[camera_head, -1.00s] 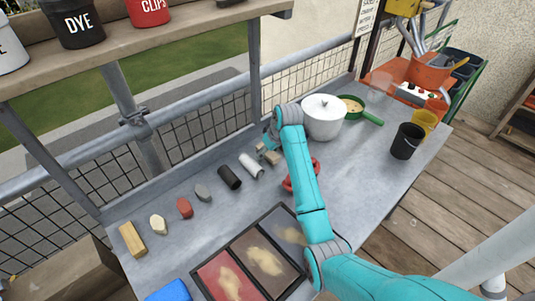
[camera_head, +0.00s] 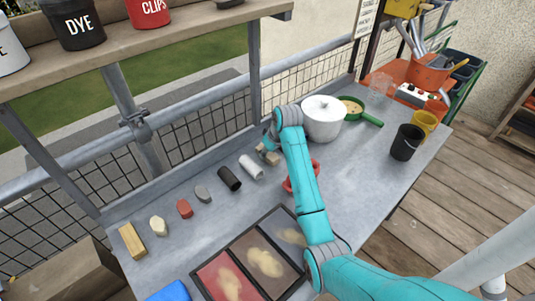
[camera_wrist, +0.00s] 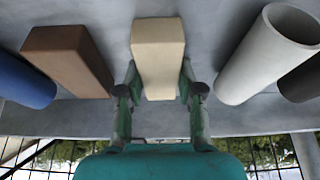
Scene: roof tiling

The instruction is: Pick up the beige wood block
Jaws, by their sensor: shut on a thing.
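The beige wood block (camera_wrist: 158,45) lies between the two fingers of my gripper (camera_wrist: 159,78) in the wrist view. The fingers are shut on its near part, one on each side, and its far part sticks out beyond them. In the head view, the beige block (camera_head: 272,158) shows as a small end beside my gripper, low at the worktop. My wrist and arm hide part of that spot. I cannot tell whether the block touches the worktop.
In the wrist view, a brown block (camera_wrist: 68,58) and blue cylinder (camera_wrist: 22,82) lie left, a white tube (camera_wrist: 265,55) right. A lidded white pot (camera_head: 322,120) stands close to my wrist. A three-part powder tray (camera_head: 238,241) lies on the worktop's near side.

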